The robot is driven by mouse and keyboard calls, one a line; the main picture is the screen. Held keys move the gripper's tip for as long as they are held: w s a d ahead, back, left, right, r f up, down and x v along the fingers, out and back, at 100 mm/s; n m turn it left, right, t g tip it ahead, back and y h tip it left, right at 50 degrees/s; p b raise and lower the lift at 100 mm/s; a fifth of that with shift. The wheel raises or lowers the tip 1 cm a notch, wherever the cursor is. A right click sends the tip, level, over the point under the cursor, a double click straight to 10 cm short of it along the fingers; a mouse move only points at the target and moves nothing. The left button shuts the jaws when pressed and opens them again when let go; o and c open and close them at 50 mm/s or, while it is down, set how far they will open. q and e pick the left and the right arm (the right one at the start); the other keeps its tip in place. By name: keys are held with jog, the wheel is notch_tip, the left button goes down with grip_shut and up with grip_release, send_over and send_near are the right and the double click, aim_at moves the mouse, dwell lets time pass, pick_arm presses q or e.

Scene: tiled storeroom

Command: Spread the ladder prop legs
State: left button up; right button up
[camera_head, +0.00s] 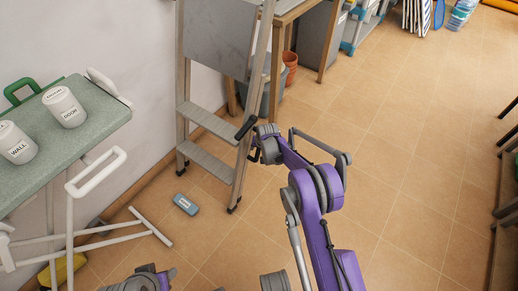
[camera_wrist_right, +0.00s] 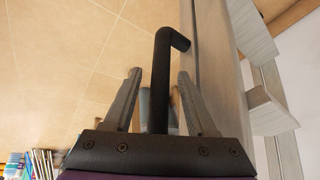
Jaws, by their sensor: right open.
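The grey ladder (camera_head: 238,165) stands upright by the left wall, with flat steps and dark feet; its legs look close together in the head view. A black bent bar (camera_wrist_right: 161,85) sticks out beside the ladder's rail (camera_wrist_right: 222,75) in the right wrist view. My right gripper (camera_head: 251,142) is at the ladder's right rail, at about the height of a lower step. Its two fingers (camera_wrist_right: 160,76) are open, one on each side of the black bar, with gaps visible. Part of my left arm shows at the bottom edge; its fingers are not visible.
A green ironing board (camera_head: 95,128) with white legs stands at left, holding two white labelled canisters (camera_head: 65,107). A small blue-grey box (camera_head: 186,205) lies on the floor by the ladder. A wooden table (camera_head: 292,12) and pot (camera_head: 290,68) stand behind.

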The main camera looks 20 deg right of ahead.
grip_shut()
dwell(1.3)
